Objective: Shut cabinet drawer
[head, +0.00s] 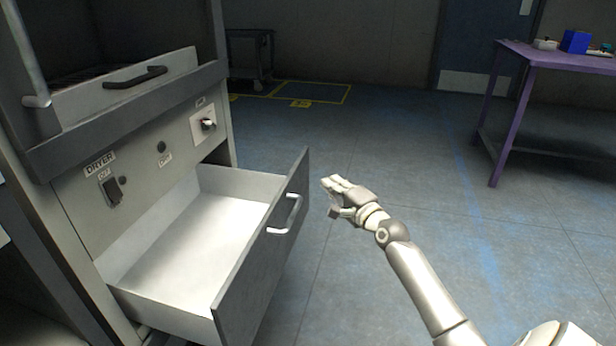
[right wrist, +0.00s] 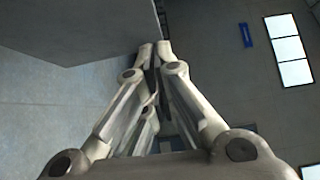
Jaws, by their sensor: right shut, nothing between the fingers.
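The cabinet (head: 140,165) stands at the left in the head view. Its lower drawer (head: 262,258) is pulled well out and looks empty, with a pale inside and a dark front. A light curved handle (head: 286,215) sits on the drawer front. My right gripper (head: 330,196) is to the right of the drawer front, near its far end, with a visible gap in the picture. In the right wrist view its fingers (right wrist: 154,48) meet at the tips with nothing between them. A dark flat panel (right wrist: 85,25), likely the drawer front, fills the upper left there. My left gripper is not seen.
A purple table (head: 560,58) with a blue box (head: 574,41) stands at the back right. A dark cart (head: 250,55) stands at the back near yellow floor markings. The floor (head: 400,150) between is clear.

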